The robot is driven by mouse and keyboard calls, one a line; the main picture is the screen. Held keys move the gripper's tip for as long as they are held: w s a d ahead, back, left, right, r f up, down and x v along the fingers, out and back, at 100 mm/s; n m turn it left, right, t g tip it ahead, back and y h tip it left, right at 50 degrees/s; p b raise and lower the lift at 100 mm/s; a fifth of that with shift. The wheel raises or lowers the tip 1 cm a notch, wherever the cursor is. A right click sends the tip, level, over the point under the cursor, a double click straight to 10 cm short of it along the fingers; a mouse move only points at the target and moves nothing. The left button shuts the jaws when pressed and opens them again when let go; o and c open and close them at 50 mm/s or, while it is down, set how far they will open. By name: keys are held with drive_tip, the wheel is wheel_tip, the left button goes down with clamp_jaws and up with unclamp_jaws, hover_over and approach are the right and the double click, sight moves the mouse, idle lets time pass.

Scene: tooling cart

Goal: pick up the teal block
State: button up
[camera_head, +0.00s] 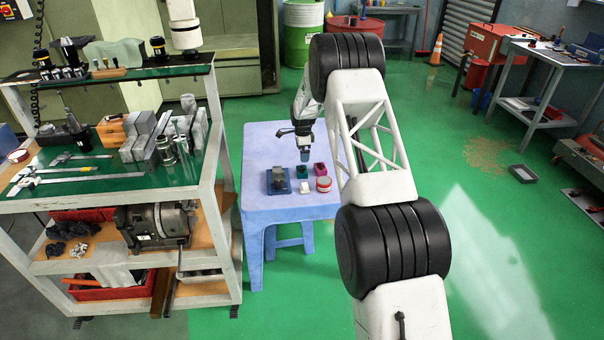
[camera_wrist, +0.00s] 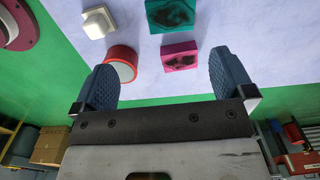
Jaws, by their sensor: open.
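The teal block (camera_head: 302,171) lies on the lavender table, below my gripper (camera_head: 305,151) in the head view. In the wrist view the teal block (camera_wrist: 172,17) is at the top edge, with a dark patch on its upper face. My gripper's two blue fingers (camera_wrist: 163,62) are spread wide with nothing between them. They are above the table, apart from the teal block, which lies beyond the fingertips in the wrist view. A magenta block (camera_wrist: 180,56) lies close to the teal one, nearer my fingers.
A red-and-white roll (camera_head: 323,184), a white piece (camera_head: 306,187) and a dark grey item on a blue base (camera_head: 278,182) share the table (camera_head: 265,205). A laden tooling cart (camera_head: 205,215) stands left of the table. The table's front left is bare.

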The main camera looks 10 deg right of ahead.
hover_over(302, 169)
drive_tip(key=shift+m, duration=0.4)
wheel_tip(302, 169, down, 4)
drive_tip(key=shift+s+a+f, duration=0.1)
drive_tip(key=shift+f, duration=0.15)
drive_tip(key=shift+f, duration=0.1)
drive_tip(key=shift+f, duration=1.2)
drive_tip(key=shift+f, duration=2.6)
drive_tip(key=c, duration=1.1)
